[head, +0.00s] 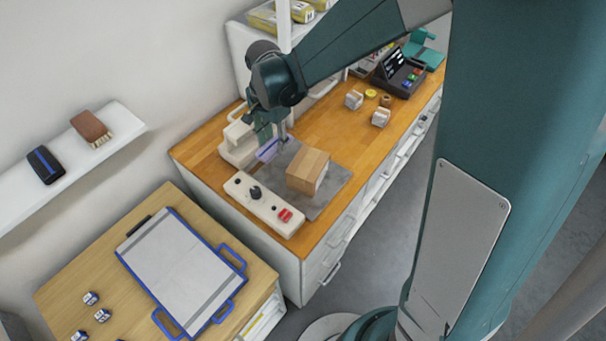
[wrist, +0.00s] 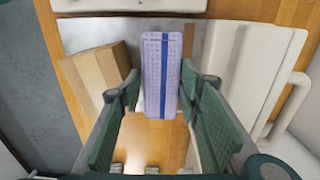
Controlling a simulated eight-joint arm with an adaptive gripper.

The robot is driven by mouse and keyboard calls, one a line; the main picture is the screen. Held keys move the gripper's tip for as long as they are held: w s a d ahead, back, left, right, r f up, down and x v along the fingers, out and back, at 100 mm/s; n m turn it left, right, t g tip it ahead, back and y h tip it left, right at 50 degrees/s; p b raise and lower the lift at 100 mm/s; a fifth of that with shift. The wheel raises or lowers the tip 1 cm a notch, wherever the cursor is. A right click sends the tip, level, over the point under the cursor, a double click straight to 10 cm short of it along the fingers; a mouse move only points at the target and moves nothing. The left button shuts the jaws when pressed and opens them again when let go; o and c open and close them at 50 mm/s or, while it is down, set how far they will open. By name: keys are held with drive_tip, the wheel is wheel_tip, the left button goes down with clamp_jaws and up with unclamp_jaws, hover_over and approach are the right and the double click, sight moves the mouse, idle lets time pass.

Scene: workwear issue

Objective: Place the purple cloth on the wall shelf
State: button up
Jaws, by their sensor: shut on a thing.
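The purple cloth (head: 268,150) is a small lilac folded piece. In the wrist view the cloth (wrist: 155,75) shows a dark blue stripe along it and stands out between the two fingers. My gripper (head: 265,137) is shut on it, over the back of the wooden counter; its green fingers also show in the wrist view (wrist: 160,88). The cloth appears to be above the grey mat's left end, but the exact height is hard to tell. The white wall shelf (head: 123,121) is at the left, well away from my gripper. It holds a brown brush (head: 91,128) and a black-and-blue item (head: 46,165).
A cardboard box (head: 308,171) sits on the grey mat (head: 325,196), beside a white control panel (head: 263,204). A cream machine (head: 238,145) stands behind my gripper. A lower table (head: 100,260) holds a blue-handled board (head: 185,270) and small labelled blocks.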

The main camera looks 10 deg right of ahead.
drive_tip(key=shift+f, duration=0.3)
hover_over(277, 169)
drive_tip(key=shift+f, duration=2.8)
drive_tip(key=shift+f, duration=2.1)
drive_tip(key=shift+f, duration=0.15)
drive_tip(key=o, duration=0.5)
drive_tip(key=shift+o, duration=0.4)
drive_tip(key=shift+r, duration=0.25)
drive_tip(key=shift+r, duration=5.95)
